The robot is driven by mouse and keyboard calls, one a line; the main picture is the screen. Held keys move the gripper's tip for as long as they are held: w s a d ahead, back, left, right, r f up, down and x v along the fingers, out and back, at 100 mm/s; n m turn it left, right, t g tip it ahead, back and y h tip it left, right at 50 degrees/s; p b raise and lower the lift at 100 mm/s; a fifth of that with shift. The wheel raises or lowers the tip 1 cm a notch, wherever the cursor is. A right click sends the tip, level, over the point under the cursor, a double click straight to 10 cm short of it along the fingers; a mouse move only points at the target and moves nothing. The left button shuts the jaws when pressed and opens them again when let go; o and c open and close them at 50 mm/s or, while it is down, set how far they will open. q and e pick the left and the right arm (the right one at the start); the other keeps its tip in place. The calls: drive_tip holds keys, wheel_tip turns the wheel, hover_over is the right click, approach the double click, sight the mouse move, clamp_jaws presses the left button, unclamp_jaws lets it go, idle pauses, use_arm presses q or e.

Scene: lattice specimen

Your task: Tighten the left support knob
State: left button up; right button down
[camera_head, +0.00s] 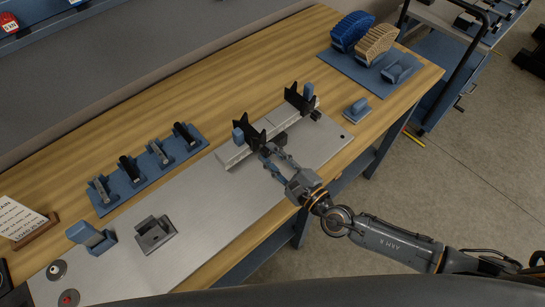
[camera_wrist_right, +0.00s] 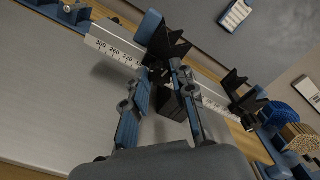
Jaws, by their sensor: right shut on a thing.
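A pale rail with a printed scale (camera_wrist_right: 112,46) lies on the grey metal plate and carries two black V-shaped supports. The left support (camera_head: 248,132) has a blue block beside it; it also shows in the wrist view (camera_wrist_right: 165,42). The right support (camera_head: 299,98) stands further along the rail. My right gripper (camera_head: 268,153) reaches in at the front of the left support. In the wrist view its fingers (camera_wrist_right: 158,80) close around a small dark knob (camera_wrist_right: 158,74) below the left support. The knob is largely hidden by the fingers. My left gripper is out of view.
Blue trays with dark-topped parts (camera_head: 146,163) stand left of the rail. Blue and tan lattice pieces (camera_head: 376,44) stand at the back right. A grey holder (camera_head: 155,233) and blue block (camera_head: 91,236) are at the front left. The plate (camera_head: 215,215) between is clear.

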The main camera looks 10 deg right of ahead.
drive_tip(key=m+b, duration=0.2)
drive_tip(key=m, duration=0.1)
drive_tip(key=shift+f+m, duration=0.15)
drive_tip(key=shift+m, duration=0.15)
drive_tip(key=m+b, duration=0.2)
drive_tip(key=m, duration=0.2)
drive_tip(key=shift+m, duration=0.3)
drive_tip(key=m, duration=0.4)
drive_tip(key=shift+b, duration=0.35)
drive_tip(key=m, duration=0.5)
drive_tip(key=shift+m, duration=0.4)
drive_tip(key=m, duration=0.4)
drive_tip(key=shift+m+p, duration=0.3)
drive_tip(key=m+p, duration=0.1)
drive_tip(key=m, duration=0.4)
drive_tip(key=shift+r, duration=0.2)
drive_tip(key=m+p, duration=0.2)
drive_tip(key=m, duration=0.3)
drive_tip(key=shift+m, duration=0.4)
drive_tip(key=m+p, duration=0.2)
drive_tip(key=m, duration=0.2)
drive_tip(key=shift+f+m, duration=0.1)
drive_tip(key=shift+m, duration=0.3)
